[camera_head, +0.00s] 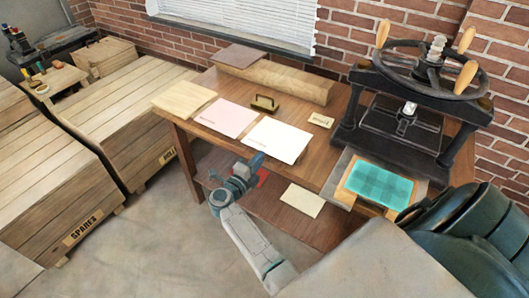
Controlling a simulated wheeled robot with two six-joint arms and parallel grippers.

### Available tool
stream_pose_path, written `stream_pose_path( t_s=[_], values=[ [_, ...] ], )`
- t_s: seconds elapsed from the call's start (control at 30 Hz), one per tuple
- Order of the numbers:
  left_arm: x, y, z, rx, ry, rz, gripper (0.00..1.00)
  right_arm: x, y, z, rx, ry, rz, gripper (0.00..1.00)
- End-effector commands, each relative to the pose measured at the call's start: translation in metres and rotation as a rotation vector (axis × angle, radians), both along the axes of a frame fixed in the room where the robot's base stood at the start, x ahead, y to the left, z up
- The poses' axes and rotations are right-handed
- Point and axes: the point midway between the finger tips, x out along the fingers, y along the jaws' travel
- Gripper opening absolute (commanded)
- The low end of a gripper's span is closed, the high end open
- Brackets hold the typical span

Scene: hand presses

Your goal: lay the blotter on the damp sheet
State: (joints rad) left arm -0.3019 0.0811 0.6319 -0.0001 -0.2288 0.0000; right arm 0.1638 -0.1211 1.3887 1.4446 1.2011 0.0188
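A teal sheet (379,186) lies on a pale board (354,170) at the table's right, in front of the press (410,110). A pink sheet (225,119) and a white sheet (276,140) lie flat side by side on the tabletop. Small print on them is unreadable, so I cannot tell which is the blotter or which sheet is damp.
A pale wooden board (183,98), a brass-coloured handled block (264,103), a small card (321,121) and a long tan bundle (290,82) are on the table. Another paper (302,200) lies on the lower shelf. Wooden crates (60,170) stand at left.

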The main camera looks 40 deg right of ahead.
Motion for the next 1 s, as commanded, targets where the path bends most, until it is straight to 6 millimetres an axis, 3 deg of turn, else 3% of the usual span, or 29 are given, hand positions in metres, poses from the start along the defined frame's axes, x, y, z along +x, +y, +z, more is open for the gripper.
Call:
stream_pose_path(
  t_s=[0.3,0.7,0.87,1.0],
  values=[
    [0.001,0.0,-0.001,0.0,0.0,0.0,0.36,0.013,-0.03,0.0,-0.001,0.001,0.001,0.17],
    [0.001,0.0,-0.001,0.0,-0.001,0.0,0.36,0.014,-0.034,0.0,0.0,0.0,0.001,0.17],
    [0.001,0.0,-0.001,0.0,-0.001,0.0,0.36,0.014,-0.034,0.0,0.0,0.0,0.001,0.02],
    [0.001,0.0,-0.001,0.0,-0.001,0.0,0.36,0.014,-0.034,0.0,0.0,0.001,0.001,0.0]
  ],
)
